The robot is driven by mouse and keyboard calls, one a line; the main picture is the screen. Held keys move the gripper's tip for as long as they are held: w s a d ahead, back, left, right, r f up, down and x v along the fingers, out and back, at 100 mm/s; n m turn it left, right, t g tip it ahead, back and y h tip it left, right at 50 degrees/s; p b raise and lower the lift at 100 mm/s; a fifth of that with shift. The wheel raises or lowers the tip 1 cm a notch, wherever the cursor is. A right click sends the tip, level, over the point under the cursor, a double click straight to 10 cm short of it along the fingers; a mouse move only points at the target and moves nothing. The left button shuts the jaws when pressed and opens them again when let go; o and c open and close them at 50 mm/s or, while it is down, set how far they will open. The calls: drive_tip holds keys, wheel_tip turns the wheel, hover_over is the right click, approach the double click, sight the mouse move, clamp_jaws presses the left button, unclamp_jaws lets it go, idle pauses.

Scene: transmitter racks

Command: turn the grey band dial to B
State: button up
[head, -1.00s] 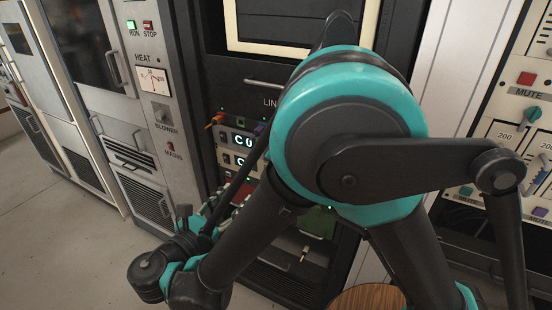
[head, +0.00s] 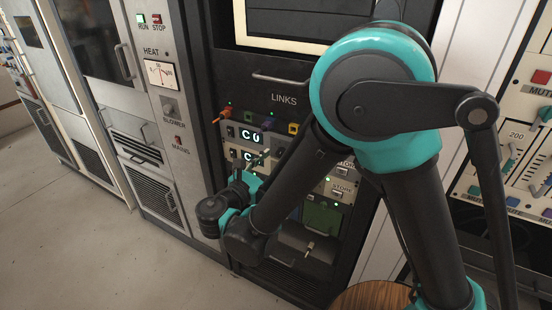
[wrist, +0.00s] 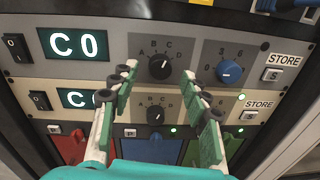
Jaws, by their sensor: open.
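Two rack rows show in the wrist view, each with a black-looking knob marked with letters. The upper band dial (wrist: 159,67) sits beside a display (wrist: 78,44) reading C0; its pointer leans up and right, towards C. The lower band dial (wrist: 156,114) sits beside a display (wrist: 78,98) showing C, partly hidden by a finger. The lower dial shows between the fingers. I cannot tell any contact.
A blue knob (wrist: 229,71) and a STORE button (wrist: 272,75) are to the right of the upper dial. Black rocker switches (wrist: 15,47) are at left. Coloured link plugs (head: 268,123) stick out above the rows. A wooden round top (head: 368,297) is low in the head view.

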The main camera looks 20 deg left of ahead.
drive_tip(key=shift+w+d, duration=0.15)
drive_tip(key=shift+w, duration=0.75)
clamp_jaws()
